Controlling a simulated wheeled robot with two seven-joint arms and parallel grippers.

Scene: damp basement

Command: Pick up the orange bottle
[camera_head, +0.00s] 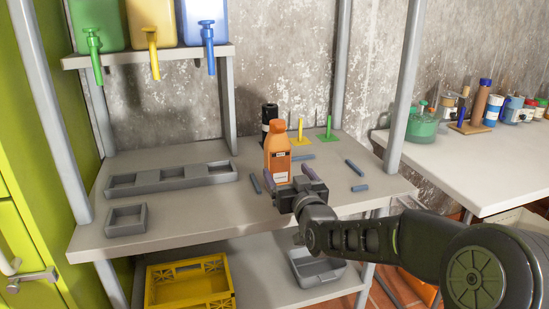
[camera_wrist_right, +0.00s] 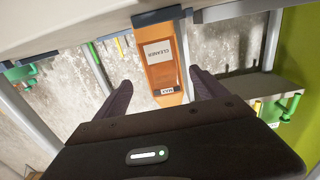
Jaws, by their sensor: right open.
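The orange bottle (camera_head: 278,150) stands upright on the grey shelf top, with a white and dark label on its front. My right gripper (camera_head: 288,178) is open just in front of the bottle's lower part, its two dark fingers spread to either side. In the right wrist view, which looks upside down, the bottle (camera_wrist_right: 160,65) shows between the lines of the two open fingers (camera_wrist_right: 160,80), with its cleaner label facing the gripper. No finger visibly touches it. My left gripper is not in view.
A black bottle (camera_head: 268,117) stands close behind the orange one. Small blue-grey bars (camera_head: 355,167) lie around it. Yellow (camera_head: 300,131) and green (camera_head: 327,130) pegs stand behind right. A grey compartment tray (camera_head: 172,178) lies left. A yellow crate (camera_head: 189,284) sits below.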

